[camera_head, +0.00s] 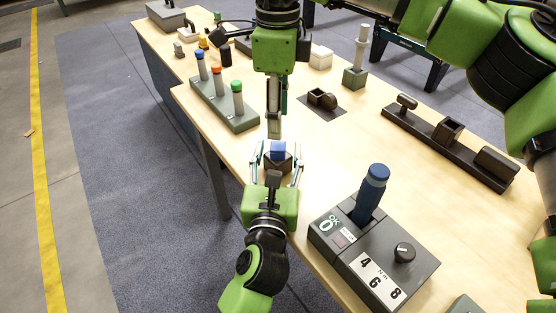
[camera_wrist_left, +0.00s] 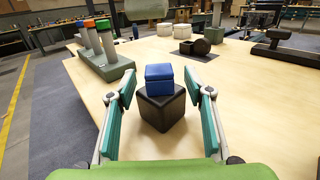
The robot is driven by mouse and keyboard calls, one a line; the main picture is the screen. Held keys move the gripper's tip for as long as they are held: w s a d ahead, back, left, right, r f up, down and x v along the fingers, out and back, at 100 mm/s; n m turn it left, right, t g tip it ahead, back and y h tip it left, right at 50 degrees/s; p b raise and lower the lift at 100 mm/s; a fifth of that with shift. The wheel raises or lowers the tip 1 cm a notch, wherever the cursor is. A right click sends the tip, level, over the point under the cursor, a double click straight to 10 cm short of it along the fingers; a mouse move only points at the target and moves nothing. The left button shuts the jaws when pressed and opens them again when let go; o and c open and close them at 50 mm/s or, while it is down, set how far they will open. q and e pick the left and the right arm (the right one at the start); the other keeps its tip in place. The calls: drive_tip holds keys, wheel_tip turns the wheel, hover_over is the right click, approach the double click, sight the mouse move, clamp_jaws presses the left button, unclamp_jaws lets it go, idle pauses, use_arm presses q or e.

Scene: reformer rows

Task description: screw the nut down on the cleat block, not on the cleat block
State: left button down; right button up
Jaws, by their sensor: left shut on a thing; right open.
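A dark block (camera_head: 278,164) with a blue cube-shaped piece (camera_head: 278,149) on top is between the fingers of my left gripper (camera_head: 275,168). In the left wrist view the blue piece (camera_wrist_left: 159,77) sits on the dark block (camera_wrist_left: 163,108), between the two teal finger pads (camera_wrist_left: 162,115). The left gripper is shut on the dark block, though the exact contact is unclear in the picture. My right gripper (camera_head: 275,122) points down just beyond the blue piece; it is open and its fingers show nearly edge-on. I cannot tell which thing is the nut or the cleat block.
A grey rack (camera_head: 235,117) with blue, orange and green-topped pegs stands at the left. A dark socket (camera_head: 322,100) and a grey block with a pale post (camera_head: 355,78) stand beyond. A control box (camera_head: 375,255) with a blue-handled tool is near right; a dark rail (camera_head: 448,148) lies behind it.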

sight(278, 145)
idle(0.3)
drive_tip(key=shift+f, duration=4)
clamp_jaws()
drive_tip(key=shift+c, duration=0.3)
unclamp_jaws()
drive_tip(key=shift+r, duration=0.1)
